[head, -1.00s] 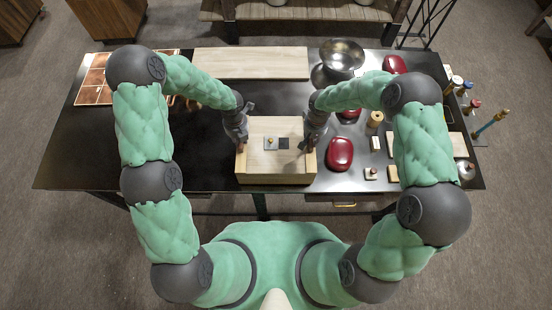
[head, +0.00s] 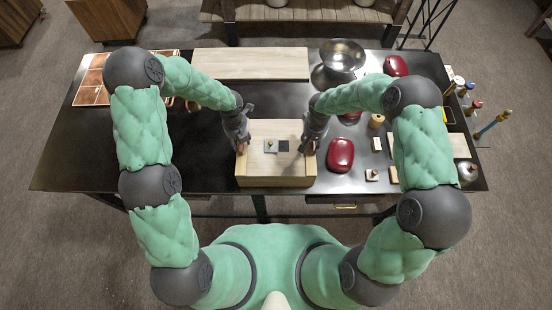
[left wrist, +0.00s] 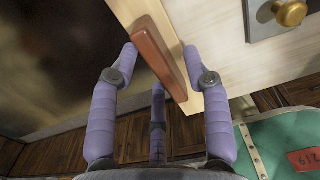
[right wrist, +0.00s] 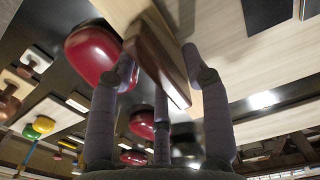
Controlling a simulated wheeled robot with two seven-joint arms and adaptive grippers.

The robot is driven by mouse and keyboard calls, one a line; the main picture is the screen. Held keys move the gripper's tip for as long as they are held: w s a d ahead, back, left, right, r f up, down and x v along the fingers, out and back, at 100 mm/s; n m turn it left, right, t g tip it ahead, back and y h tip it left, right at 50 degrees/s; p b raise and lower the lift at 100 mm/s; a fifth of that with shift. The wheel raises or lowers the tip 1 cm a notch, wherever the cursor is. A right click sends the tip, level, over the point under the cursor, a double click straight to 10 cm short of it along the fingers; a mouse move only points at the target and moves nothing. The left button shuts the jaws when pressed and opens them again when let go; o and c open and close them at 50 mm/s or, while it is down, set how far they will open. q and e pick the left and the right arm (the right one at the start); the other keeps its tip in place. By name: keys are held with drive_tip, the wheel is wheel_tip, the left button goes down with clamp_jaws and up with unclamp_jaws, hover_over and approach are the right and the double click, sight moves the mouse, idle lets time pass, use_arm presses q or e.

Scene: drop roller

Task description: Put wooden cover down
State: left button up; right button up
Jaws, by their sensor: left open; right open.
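A pale wooden box-like piece (head: 256,130) with a flat wooden top sits at the front middle of the table. Its top carries a small metal plate with a brass knob (left wrist: 290,12) and a dark square (head: 284,145). A reddish-brown handle (left wrist: 158,52) is on its left side and another (right wrist: 155,60) on its right side. My left gripper (head: 241,147) is open, its fingers on both sides of the left handle. My right gripper (head: 307,145) is open, its fingers around the right handle. I cannot tell whether the top is a separate cover.
A pale wooden board (head: 250,63) lies at the back of the dark table (head: 150,150). A metal bowl (head: 342,57), red rounded objects (head: 340,154) and small wooden pieces (head: 377,120) stand on the right. Copper-coloured tiles (head: 92,88) lie at the back left. The front left is clear.

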drive_tip(key=shift+r, duration=0.1)
use_arm(q)
wheel_tip(320, 180, up, 11)
use_arm(e)
wheel_tip(320, 180, up, 12)
idle(0.6)
idle(0.6)
